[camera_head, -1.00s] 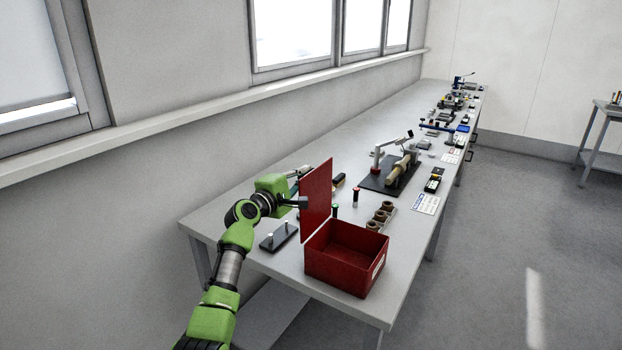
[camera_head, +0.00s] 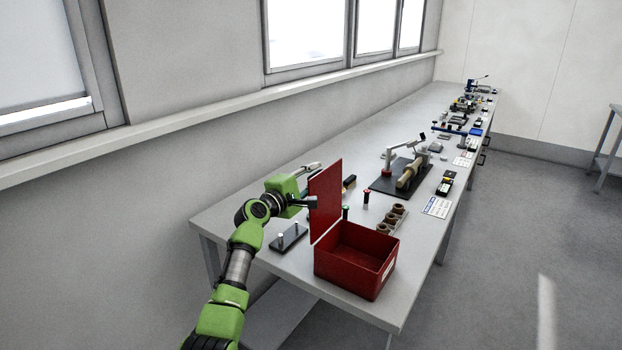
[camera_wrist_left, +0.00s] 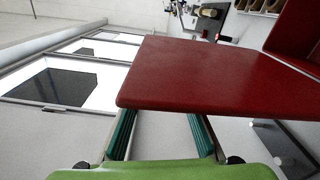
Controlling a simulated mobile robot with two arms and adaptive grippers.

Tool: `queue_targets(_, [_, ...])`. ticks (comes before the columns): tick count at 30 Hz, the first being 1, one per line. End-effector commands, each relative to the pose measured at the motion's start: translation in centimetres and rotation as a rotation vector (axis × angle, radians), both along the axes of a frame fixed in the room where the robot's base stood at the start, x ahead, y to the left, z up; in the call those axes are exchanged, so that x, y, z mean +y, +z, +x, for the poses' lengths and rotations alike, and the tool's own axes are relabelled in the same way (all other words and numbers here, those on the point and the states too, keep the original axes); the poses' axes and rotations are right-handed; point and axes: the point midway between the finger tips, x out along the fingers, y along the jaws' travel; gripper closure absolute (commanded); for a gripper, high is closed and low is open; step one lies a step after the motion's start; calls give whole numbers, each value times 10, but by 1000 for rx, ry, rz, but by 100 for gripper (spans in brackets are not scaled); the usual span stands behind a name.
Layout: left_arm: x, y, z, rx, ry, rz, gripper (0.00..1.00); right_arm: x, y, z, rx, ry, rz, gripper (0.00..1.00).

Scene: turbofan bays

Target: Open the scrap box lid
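The red scrap box (camera_head: 352,268) sits open on the near end of the bench, and its inside looks empty. Its red lid (camera_head: 326,200) stands upright along the box's left edge. In the left wrist view the lid (camera_wrist_left: 205,75) fills the middle, with part of the box (camera_wrist_left: 300,35) at the upper right. My left gripper (camera_head: 312,185) is at the lid's left side, close to it. Its green fingers (camera_wrist_left: 162,130) are spread apart with nothing seen between them. The lid hides the fingertips, so I cannot tell whether they touch it. My right gripper is not in view.
A dark plate with two pegs (camera_head: 288,238) lies left of the box. The floor right of the bench is clear.

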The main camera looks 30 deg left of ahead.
Motion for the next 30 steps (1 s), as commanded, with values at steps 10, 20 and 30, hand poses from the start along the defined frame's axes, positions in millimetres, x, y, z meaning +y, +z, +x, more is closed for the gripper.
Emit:
queue_targets(10, [2,-2,-41,2,1,2,75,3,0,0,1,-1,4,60])
queue_targets(20, [3,-1,-100,1,1,0,75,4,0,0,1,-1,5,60])
queue_targets(30, [3,1,-120,1,-1,-1,75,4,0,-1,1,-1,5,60])
